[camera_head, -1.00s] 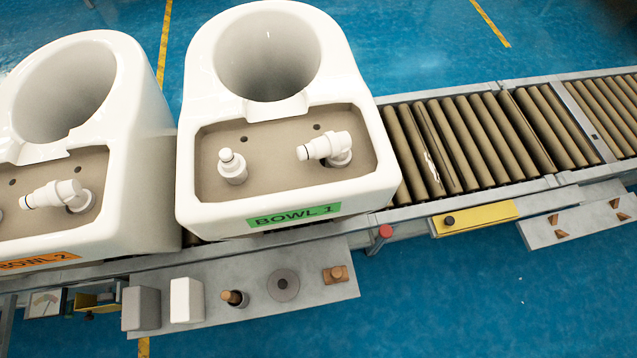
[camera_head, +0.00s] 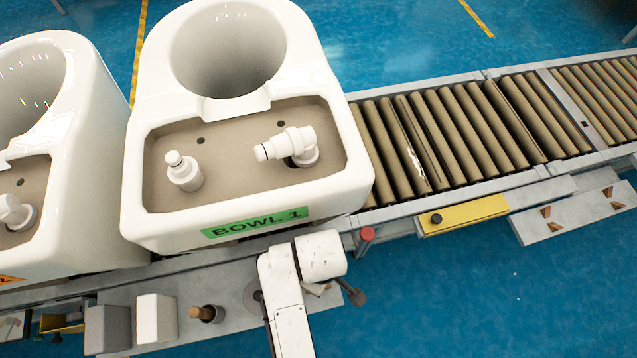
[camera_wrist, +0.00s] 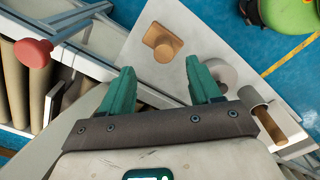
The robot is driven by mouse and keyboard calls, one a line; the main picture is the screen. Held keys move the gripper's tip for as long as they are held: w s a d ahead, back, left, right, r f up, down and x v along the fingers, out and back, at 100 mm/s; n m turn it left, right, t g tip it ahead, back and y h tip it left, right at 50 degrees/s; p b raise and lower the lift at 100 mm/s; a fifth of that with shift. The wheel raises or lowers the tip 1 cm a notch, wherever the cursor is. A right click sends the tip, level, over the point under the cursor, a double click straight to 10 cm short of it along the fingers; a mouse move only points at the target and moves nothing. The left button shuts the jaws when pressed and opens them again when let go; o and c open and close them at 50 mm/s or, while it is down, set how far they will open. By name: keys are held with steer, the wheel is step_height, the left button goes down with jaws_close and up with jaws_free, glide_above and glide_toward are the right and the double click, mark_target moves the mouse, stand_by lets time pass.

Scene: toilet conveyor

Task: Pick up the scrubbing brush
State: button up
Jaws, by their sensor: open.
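A small wooden piece with a rounded knob, which looks like the scrubbing brush (camera_wrist: 162,42), lies on the pale shelf (camera_wrist: 145,62) in the wrist view. My gripper (camera_wrist: 163,75) is open, with its two teal fingers apart and nothing between them. The wooden piece is just beyond the fingertips, roughly centred between them, and I see no contact. In the head view my arm covers most of that spot on the shelf. A wooden handle (camera_head: 203,312) stands in a small dark-rimmed holder farther left; it also shows at the right of the wrist view (camera_wrist: 270,124).
A grey block (camera_head: 107,330) and a white block (camera_head: 157,319) stand on the shelf's left part. The toilet labelled BOWL 1 (camera_head: 250,215) is on the roller conveyor (camera_head: 450,140) behind. A red button (camera_head: 367,234) projects near my arm. Blue floor is clear in front.

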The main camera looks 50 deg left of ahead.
steer(key=f, duration=0.3)
steer(key=f+b, duration=0.1)
steer(key=f, duration=0.4)
steer(key=shift+s+a+f+b, duration=0.15)
steer(key=shift+s+f+b, duration=0.15)
steer(key=shift+f, duration=0.05)
jaws_close()
stand_by(0.4)
